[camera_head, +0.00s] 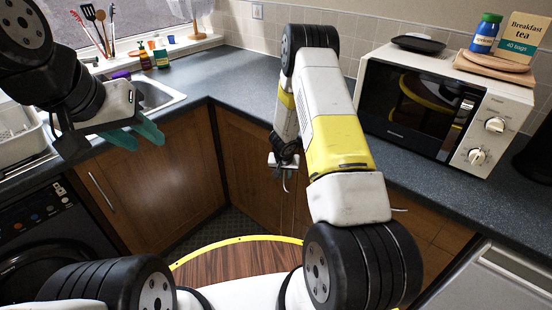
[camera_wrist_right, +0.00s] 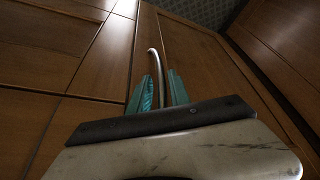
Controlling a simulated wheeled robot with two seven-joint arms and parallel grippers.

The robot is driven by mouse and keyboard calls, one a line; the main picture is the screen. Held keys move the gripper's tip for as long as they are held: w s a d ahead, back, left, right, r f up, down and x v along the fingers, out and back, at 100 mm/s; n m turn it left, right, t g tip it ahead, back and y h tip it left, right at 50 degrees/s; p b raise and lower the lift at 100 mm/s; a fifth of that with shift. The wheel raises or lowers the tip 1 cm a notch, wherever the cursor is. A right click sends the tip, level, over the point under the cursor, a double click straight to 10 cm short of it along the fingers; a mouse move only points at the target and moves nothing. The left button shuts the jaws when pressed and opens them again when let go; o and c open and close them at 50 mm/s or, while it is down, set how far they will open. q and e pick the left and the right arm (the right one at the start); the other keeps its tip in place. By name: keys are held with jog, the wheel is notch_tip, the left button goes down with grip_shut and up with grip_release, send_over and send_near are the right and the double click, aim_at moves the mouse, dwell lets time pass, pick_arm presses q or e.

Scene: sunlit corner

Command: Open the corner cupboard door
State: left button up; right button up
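The brown wooden corner cupboard door (camera_head: 245,150) is under the worktop, right of the inner corner, and looks shut. In the right wrist view its panel (camera_wrist_right: 205,65) fills the middle. A thin curved metal handle (camera_wrist_right: 153,56) runs down between the teal fingers of my right gripper (camera_wrist_right: 159,92). The fingers stand apart on either side of the handle, and I cannot tell whether either touches it. In the head view my right arm hides part of the door and most of that gripper. My left gripper (camera_head: 143,132) is open and empty, near the sink.
A neighbouring cupboard door (camera_head: 150,185) with its own handle is on the left, beside a black washing machine (camera_head: 45,235). Above are the sink (camera_head: 155,95), the grey worktop (camera_head: 235,75) and a microwave (camera_head: 415,105). Dark floor is clear before the corner.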

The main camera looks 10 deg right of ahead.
jog(key=shift+f, duration=0.1)
grip_shut()
dwell(1.4)
